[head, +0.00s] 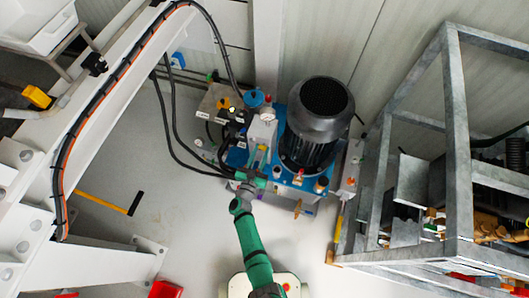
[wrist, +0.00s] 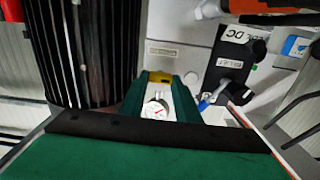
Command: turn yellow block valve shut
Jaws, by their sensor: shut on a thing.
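My gripper (head: 259,162) reaches down at the pump unit, just left of the big dark motor. In the wrist view its two green fingers (wrist: 161,84) close around a small yellow part, the yellow block valve (wrist: 161,78), at their tips. A bit of yellow also shows between the fingers in the head view. Most of the valve is hidden by the fingers, so its handle angle cannot be told. A white round gauge (wrist: 155,109) with a red needle shows between the fingers, below the yellow part in the picture.
The ribbed motor (head: 318,112) stands close to the right of my gripper. A black valve block with a blue-and-silver lever (wrist: 208,98) is close on the other side. Black hoses (head: 172,125) hang to the left. A steel frame (head: 456,130) stands right. A hammer (head: 112,203) lies on open floor.

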